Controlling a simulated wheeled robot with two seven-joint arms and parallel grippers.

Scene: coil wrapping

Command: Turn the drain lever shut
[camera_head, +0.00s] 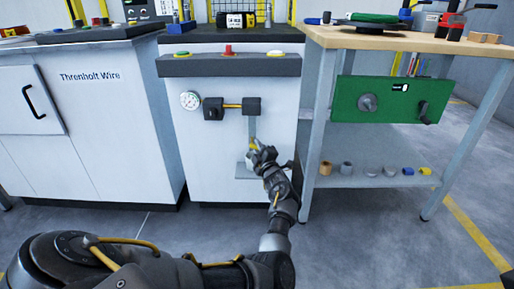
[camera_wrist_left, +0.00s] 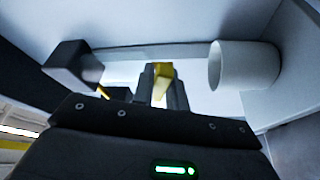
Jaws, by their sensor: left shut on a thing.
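The drain lever (camera_head: 252,142) is a small yellow handle low on the front of the white machine, below a grey vertical strip. My left gripper (camera_head: 260,153) reaches up to it from below. In the left wrist view the yellow lever (camera_wrist_left: 161,72) sits between the dark fingers (camera_wrist_left: 163,88), which are closed on it. The fingers hide part of the lever, and how far it is turned is hard to tell. My right gripper is not in view.
A pale hollow cylinder (camera_wrist_left: 243,66) and a dark block (camera_wrist_left: 74,65) flank the fingers. Above the lever are two dark blocks joined by a yellow rod (camera_head: 232,106) and a round gauge (camera_head: 190,100). A small grey ledge (camera_head: 243,171) lies below. A workbench (camera_head: 400,40) stands right.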

